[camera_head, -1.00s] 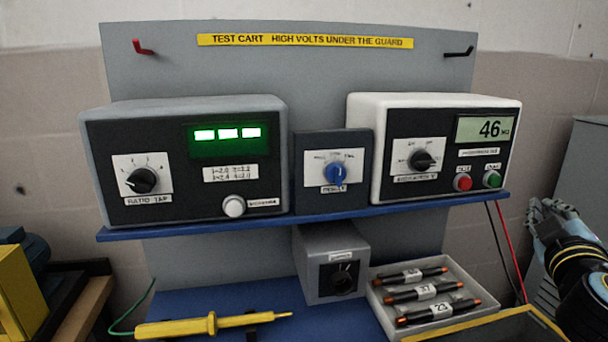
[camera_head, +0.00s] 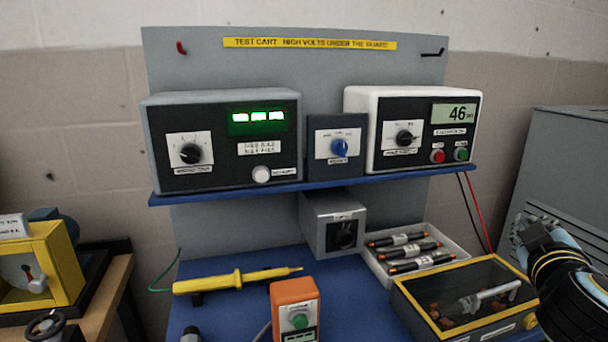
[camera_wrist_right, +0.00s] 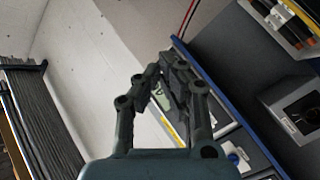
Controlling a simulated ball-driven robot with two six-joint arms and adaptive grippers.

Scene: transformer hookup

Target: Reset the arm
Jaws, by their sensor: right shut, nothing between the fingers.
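My right gripper (camera_head: 532,232) shows at the right edge of the head view, beside the test cart and apart from it. It also shows in the right wrist view (camera_wrist_right: 166,72), with its fingertips together and nothing held. My right arm comes in from the lower right corner. My left arm and gripper are not in view.
A blue shelf (camera_head: 330,184) carries a ratio meter (camera_head: 228,140), a blue-knob box (camera_head: 337,150) and a white insulation tester (camera_head: 412,132) reading 46. Below are a tray (camera_head: 372,262), a yellow probe (camera_head: 240,281), an orange box (camera_head: 295,308) and a yellow-edged guard box (camera_head: 470,300).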

